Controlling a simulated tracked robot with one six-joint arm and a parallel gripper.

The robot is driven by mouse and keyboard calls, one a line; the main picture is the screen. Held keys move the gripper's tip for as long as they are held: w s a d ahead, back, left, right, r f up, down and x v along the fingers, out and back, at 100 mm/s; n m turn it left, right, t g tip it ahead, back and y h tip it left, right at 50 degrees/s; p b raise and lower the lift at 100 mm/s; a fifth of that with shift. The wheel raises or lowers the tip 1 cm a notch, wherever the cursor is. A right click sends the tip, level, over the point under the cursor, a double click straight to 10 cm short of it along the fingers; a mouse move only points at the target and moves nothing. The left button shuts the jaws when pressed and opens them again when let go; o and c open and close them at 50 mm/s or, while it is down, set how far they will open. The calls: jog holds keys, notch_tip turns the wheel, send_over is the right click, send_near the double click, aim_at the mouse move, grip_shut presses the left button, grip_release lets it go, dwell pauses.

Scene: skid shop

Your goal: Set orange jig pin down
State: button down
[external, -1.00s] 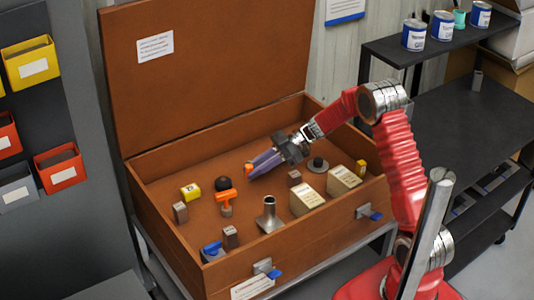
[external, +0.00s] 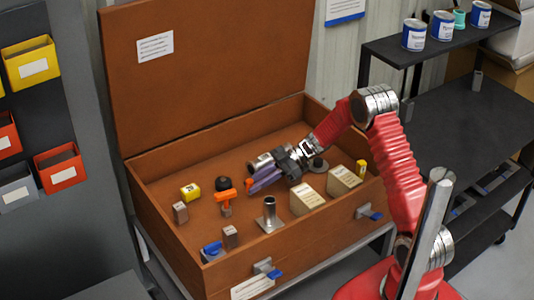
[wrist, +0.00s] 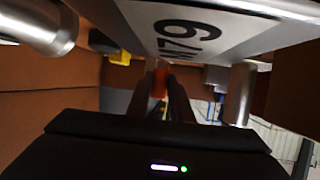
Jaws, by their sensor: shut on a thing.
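The orange jig pin (wrist: 160,82) is between my gripper's fingers in the wrist view. In the external view only a small orange bit of the pin (external: 248,184) shows at the fingertips. My gripper (external: 255,187), with purple-grey fingers, is shut on it and reaches down inside the open brown case (external: 345,225). The fingers also show in the wrist view (wrist: 162,92). The pin's lower end is hidden, and I cannot tell whether it touches the case floor.
Left of the fingers stand an orange-topped piece (external: 226,196), a black knob (external: 222,184) and a yellow block (external: 190,191). A grey flanged post (external: 269,215) is in front. Two cream boxes (external: 307,199) (external: 343,181) stand right. A metallic cylinder (external: 262,163) lies behind the fingers.

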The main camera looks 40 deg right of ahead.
jog(key=shift+f, duration=1.85)
jog(key=shift+f, duration=0.1)
jog(key=c, duration=1.6)
grip_release()
jog(key=shift+d, duration=0.1)
jog(key=v, duration=1.2)
